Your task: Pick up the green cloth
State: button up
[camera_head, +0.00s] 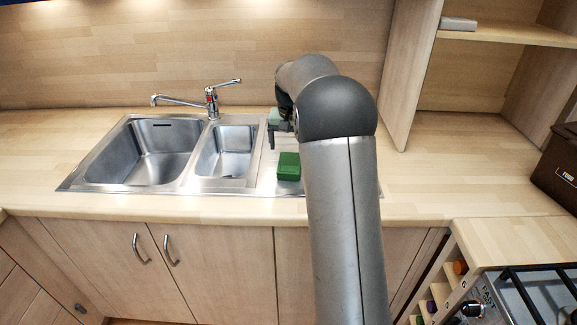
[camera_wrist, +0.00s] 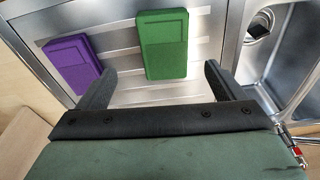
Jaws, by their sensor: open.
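The green cloth (camera_head: 289,166) looks like a small folded block and lies on the ribbed steel drainboard, right of the sinks. In the wrist view the green cloth (camera_wrist: 163,44) lies just beyond the fingertips, roughly between their lines. My gripper (camera_wrist: 158,78) is open and empty, with one dark finger on each side. In the head view my gripper (camera_head: 272,138) shows beside my arm, above and slightly left of the cloth, apart from it.
A purple folded cloth (camera_wrist: 74,63) lies left of the green one in the wrist view; my arm hides it in the head view. The steel sink (camera_head: 150,150) and tap (camera_head: 212,100) stand to the left. A shelf unit (camera_head: 400,75) rises at right.

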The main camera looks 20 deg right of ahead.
aim_at(290, 162)
jog(key=f, duration=0.2)
jog(key=w+f+p, duration=0.1)
jog(key=f, duration=0.5)
jog(key=shift+w+d, duration=0.2)
jog(key=shift+w, duration=0.2)
jog(key=c, duration=1.1)
